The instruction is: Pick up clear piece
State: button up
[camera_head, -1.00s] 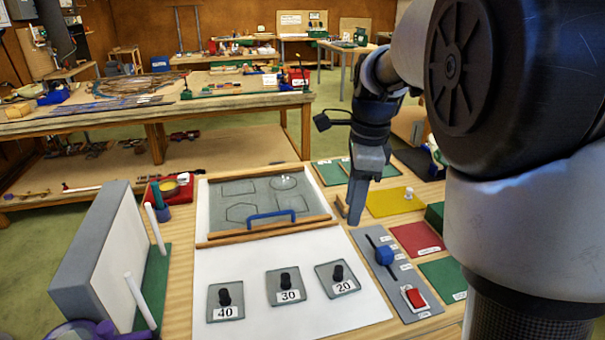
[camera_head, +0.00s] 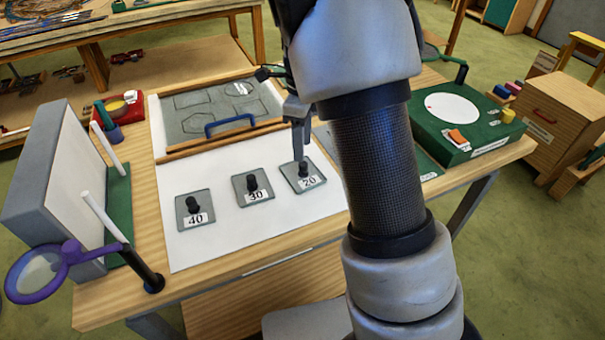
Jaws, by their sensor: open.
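Three see-through square plates with black knobs lie on the white sheet: plate 40 (camera_head: 194,210), plate 30 (camera_head: 253,188) and plate 20 (camera_head: 312,168). I cannot tell which one the task calls the clear piece. My gripper (camera_head: 299,152) is open and points down, with its fingertips close above or around the knob of plate 20. Whether they touch the knob cannot be told. The grey panel (camera_head: 195,127) behind has outlined shapes and a blue handle (camera_head: 230,124). A round shape (camera_head: 239,88) at its upper right looks glassy.
A grey upright block (camera_head: 50,190), white posts (camera_head: 104,215) and a purple magnifier (camera_head: 40,272) stand at the left. A green box (camera_head: 465,125) with a white disc is at the right. My arm hides part of the table. The front of the white sheet (camera_head: 225,245) is clear.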

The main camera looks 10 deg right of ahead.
aim_at(302, 169)
jog(key=shift+f, duration=2.75)
jog(key=shift+c, duration=0.5)
jog(key=c, duration=0.9)
